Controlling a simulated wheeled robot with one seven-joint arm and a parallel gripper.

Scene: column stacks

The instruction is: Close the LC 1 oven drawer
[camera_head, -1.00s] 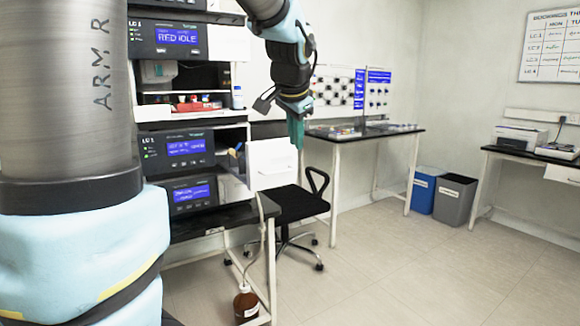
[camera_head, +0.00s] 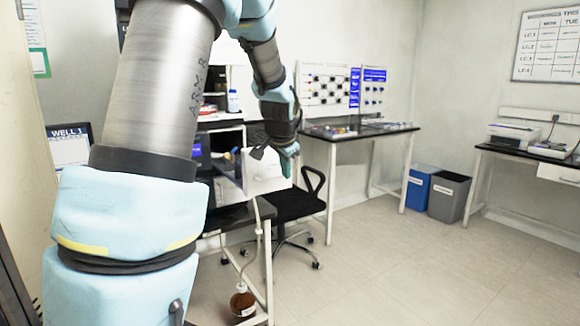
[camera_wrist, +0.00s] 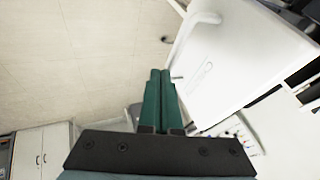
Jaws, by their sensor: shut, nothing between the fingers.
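The LC 1 oven drawer (camera_head: 262,174) shows as a white front panel standing out from the instrument stack, so it is open. Its white face fills the upper right of the wrist view (camera_wrist: 240,62), with a white curved handle (camera_wrist: 190,38) at its left edge. My gripper (camera_head: 288,165) has green fingers, shut together and empty. It is at the right side of the panel in the head view. In the wrist view the fingertips (camera_wrist: 160,72) lie just left of the panel, below the handle. I cannot tell whether they touch it. My arm hides most of the stack.
A black chair (camera_head: 298,203) stands just right of the drawer. A brown bottle (camera_head: 243,303) with a tube is on the floor below. A bench (camera_head: 360,136) is behind, with blue (camera_head: 418,188) and grey bins (camera_head: 448,196) beside it. Open floor lies front right.

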